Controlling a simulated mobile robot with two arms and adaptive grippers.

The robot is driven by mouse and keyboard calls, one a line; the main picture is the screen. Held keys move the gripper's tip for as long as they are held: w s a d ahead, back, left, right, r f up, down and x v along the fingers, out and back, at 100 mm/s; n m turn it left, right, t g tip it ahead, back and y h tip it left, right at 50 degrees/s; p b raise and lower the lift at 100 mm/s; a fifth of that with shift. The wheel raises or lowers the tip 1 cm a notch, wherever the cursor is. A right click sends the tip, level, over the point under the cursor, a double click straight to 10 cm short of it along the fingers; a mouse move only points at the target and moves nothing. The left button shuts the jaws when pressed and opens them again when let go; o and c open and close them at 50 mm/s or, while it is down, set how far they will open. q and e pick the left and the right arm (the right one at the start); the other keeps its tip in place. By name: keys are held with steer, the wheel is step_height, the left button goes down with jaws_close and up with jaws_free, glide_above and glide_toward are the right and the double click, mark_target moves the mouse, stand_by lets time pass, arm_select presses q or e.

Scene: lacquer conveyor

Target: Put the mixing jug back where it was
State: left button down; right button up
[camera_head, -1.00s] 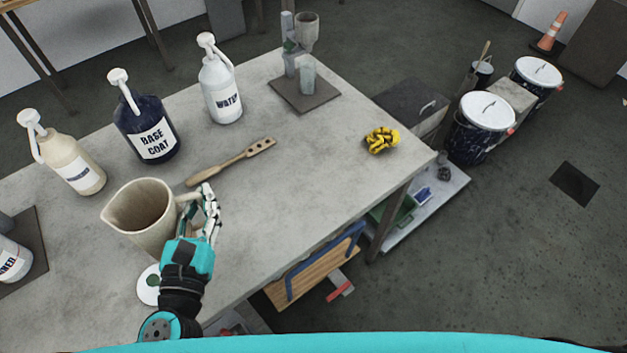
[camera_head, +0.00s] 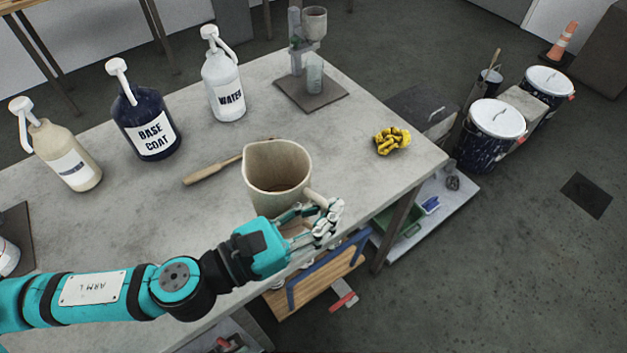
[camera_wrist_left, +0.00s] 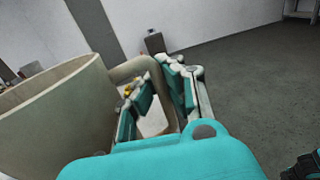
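The cream mixing jug (camera_head: 262,196) is upright near the front edge of the table, its open mouth facing up. It also shows in the left wrist view (camera_wrist_left: 60,120), at the left. My left gripper (camera_head: 325,220) is at the jug's handle, and its fingers are closed around it. In the left wrist view the handle passes between the fingers (camera_wrist_left: 160,95). The gripper partly hides the jug's base, so I cannot tell whether it touches the table.
The grey table (camera_head: 330,140) holds a wooden stirring paddle (camera_head: 212,170), partly behind the jug. Pump bottles, one a base coat bottle (camera_head: 148,128) and one a water bottle (camera_head: 222,80), stand behind. A cup stand (camera_head: 325,102) is at the back, yellow gloves (camera_head: 392,140) at the right.

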arm_select(q)
steer(key=shift+s+d+f+m+g+h, duration=0.8)
steer(key=shift+s+f+m+g+h, duration=0.75)
steer(key=shift+g, duration=1.05)
steer(key=w+d+f+b, duration=0.1)
steer(key=w+f, duration=0.1)
steer(key=w, duration=0.5)
steer(key=w+d+f+b, duration=0.1)
steer(key=w+f, duration=0.1)
steer(key=w, duration=0.6)
steer(key=shift+w+f+y, duration=0.15)
steer(key=shift+f+y, duration=0.25)
steer(key=shift+y, duration=0.05)
steer(key=shift+m, duration=0.25)
steer(key=shift+f, duration=0.15)
steer(key=c, duration=1.5)
jaws_free()
